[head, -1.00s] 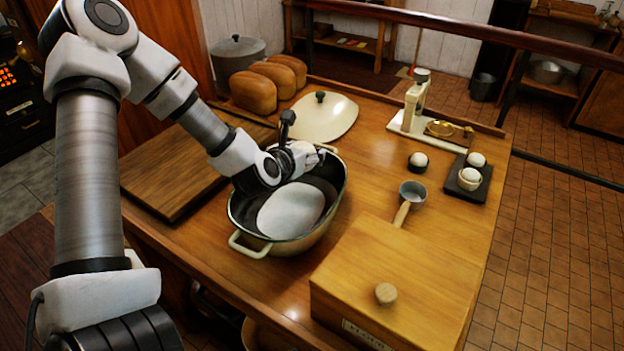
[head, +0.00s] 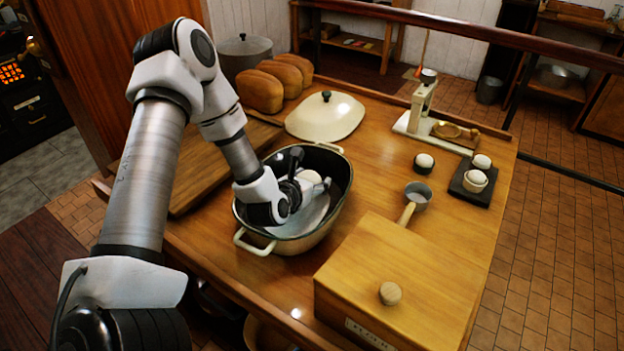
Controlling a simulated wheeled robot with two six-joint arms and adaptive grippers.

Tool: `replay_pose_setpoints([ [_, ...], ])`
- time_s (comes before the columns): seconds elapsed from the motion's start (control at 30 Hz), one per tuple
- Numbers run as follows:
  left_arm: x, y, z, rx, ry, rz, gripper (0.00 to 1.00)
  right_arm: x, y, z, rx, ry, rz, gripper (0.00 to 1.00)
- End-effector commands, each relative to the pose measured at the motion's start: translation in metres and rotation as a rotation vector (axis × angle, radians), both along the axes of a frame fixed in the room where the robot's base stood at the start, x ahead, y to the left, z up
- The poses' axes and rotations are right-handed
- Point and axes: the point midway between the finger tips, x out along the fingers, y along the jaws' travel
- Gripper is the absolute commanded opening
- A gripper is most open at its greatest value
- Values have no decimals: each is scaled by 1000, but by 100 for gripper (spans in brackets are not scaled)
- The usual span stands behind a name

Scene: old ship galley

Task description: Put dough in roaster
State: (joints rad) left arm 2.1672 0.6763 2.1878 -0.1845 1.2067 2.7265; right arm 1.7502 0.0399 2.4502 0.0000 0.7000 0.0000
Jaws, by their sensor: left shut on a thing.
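The roaster (head: 257,247), a cream oval pan with a dark inside and side handles, stands on the table. The dough (head: 310,214), a pale smooth oval, lies inside it, partly covered by my left gripper. My left gripper (head: 318,187) reaches down into the roaster from the left and is shut on the dough; its fingertips and the contact are hard to see. The cream roaster lid (head: 325,117) with a black knob lies on the table behind the roaster. My right gripper is not in view.
A cutting board (head: 190,190), several loaves (head: 262,90) and a grey pot (head: 245,57) are left. A scale (head: 425,115) stands at the back right.

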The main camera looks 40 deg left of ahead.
Motion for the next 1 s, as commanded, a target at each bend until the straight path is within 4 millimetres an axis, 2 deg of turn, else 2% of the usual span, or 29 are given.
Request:
replay_pose_setpoints([
  [0.03, 0, 0, -2, 0, 0, 0, 72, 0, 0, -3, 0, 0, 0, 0],
  [0.1, 0, 0, -1, 0, 0, 0, 95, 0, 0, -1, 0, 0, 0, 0],
  [0.4, 0, 0, 0, 0, 0, 0, 95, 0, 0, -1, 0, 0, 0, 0],
  [0.5, 0, 0, 6, 0, 0, 0, 95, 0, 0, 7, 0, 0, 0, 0],
  [0.57, -8, -1, 4, -4, 0, 3, 95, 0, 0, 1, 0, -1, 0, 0],
  [0.8, -52, -12, 24, -8, -1, 3, 95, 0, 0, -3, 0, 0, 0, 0],
  [1.0, -68, -16, 31, -2, 1, 1, 95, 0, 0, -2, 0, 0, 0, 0],
])
